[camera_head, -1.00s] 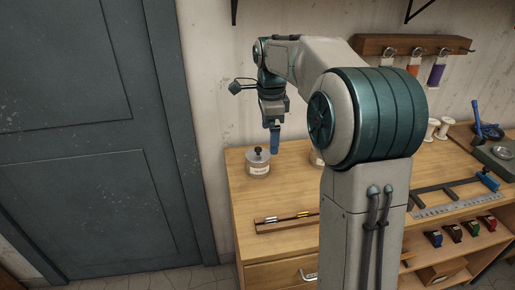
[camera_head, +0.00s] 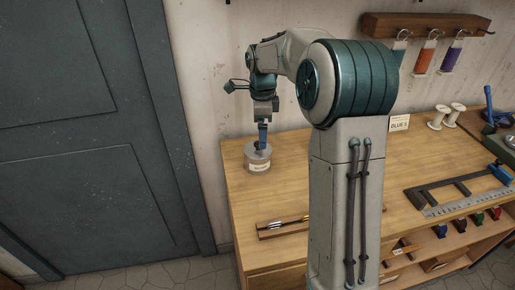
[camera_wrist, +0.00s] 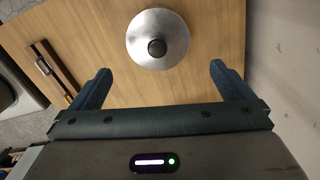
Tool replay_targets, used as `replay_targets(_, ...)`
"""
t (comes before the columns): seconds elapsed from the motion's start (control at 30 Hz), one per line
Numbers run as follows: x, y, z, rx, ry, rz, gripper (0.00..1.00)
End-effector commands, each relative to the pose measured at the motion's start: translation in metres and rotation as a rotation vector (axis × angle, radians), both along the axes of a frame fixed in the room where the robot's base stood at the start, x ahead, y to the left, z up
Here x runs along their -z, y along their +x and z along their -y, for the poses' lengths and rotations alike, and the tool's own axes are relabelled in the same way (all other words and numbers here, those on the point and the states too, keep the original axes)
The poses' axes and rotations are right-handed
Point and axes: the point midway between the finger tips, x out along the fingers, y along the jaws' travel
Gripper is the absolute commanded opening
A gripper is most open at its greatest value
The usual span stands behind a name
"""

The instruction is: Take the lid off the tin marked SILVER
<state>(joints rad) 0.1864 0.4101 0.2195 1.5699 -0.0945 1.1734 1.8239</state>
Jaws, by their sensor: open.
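A round tin (camera_head: 258,162) with a pale label stands at the back left of the wooden bench; the label is too small to read. In the wrist view its metal lid (camera_wrist: 172,50) shows from above, with a dark knob (camera_wrist: 157,48) in the middle. My gripper (camera_head: 262,144) points down at the tin in the head view, its fingers overlapping the top of the lid there. In the wrist view my gripper (camera_wrist: 160,78) has its two blue fingers wide apart, with nothing between their tips. The knob lies beyond the tips, roughly centred between them.
A wooden holder (camera_head: 284,228) with slim tools lies at the bench's front. A square (camera_head: 450,188), steel rule and white spools (camera_head: 438,116) are to the right. My arm hides the bench's middle. The wall rises close behind the tin; a dark door (camera_head: 90,150) is left.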

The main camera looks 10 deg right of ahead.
Motion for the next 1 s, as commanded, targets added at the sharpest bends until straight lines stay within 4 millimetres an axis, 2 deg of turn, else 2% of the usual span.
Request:
replay_targets(0.17,0.012,-0.001,-0.002,-0.002,0.000,-0.002,1.00)
replay_targets(0.43,0.050,-0.001,-0.007,-0.004,0.001,-0.001,1.00)
replay_targets(0.73,0.057,-0.001,-0.007,-0.004,0.000,0.002,1.00)
replay_targets(0.77,0.057,-0.001,-0.007,-0.004,0.000,0.002,0.97)
replay_targets(0.9,0.056,-0.001,-0.007,-0.004,0.000,0.002,0.58)
replay_targets(1.0,0.056,-0.001,-0.007,-0.004,0.000,0.002,0.58)
